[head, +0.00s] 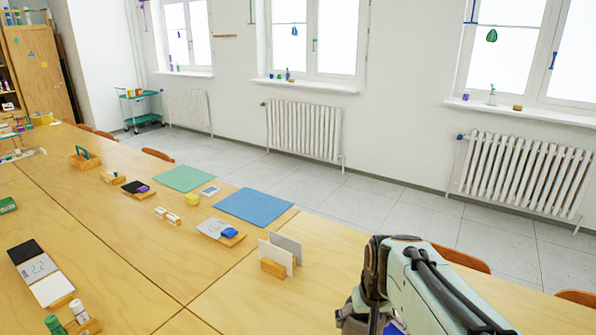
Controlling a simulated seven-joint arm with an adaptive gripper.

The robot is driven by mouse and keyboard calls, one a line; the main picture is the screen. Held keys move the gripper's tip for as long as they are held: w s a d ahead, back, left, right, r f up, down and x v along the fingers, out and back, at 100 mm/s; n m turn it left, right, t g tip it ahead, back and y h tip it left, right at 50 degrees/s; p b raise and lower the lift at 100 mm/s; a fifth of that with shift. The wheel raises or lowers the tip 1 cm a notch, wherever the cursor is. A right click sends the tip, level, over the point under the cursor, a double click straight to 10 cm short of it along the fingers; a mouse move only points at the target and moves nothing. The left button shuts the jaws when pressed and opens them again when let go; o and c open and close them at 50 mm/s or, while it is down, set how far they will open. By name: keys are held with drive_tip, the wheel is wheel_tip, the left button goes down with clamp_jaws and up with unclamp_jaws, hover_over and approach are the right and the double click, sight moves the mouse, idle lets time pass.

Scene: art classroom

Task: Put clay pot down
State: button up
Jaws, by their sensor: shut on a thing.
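My gripper (370,318) is at the bottom edge of the head view, right of centre, over the near part of the wooden table. My own arm comes in from the lower right and covers much of it, and the picture's edge cuts off the fingertips. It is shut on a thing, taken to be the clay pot. The clay pot itself cannot be made out. A small blue patch (396,327) shows beside the gripper; I cannot tell what it belongs to.
On the table (225,290), a wooden holder with upright cards (275,266) stands left of my gripper. Bare tabletop lies around the card holder. Chairs (460,258) line the far edge.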

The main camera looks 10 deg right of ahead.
drive_tip(key=a+r+n, duration=0.2)
drive_tip(key=a+r, duration=0.1)
drive_tip(key=a, duration=0.5)
drive_tip(key=shift+s+a+y, duration=0.2)
drive_tip(key=shift+a+y, duration=0.15)
drive_tip(key=shift+y, duration=0.05)
drive_tip(key=shift+f, duration=0.1)
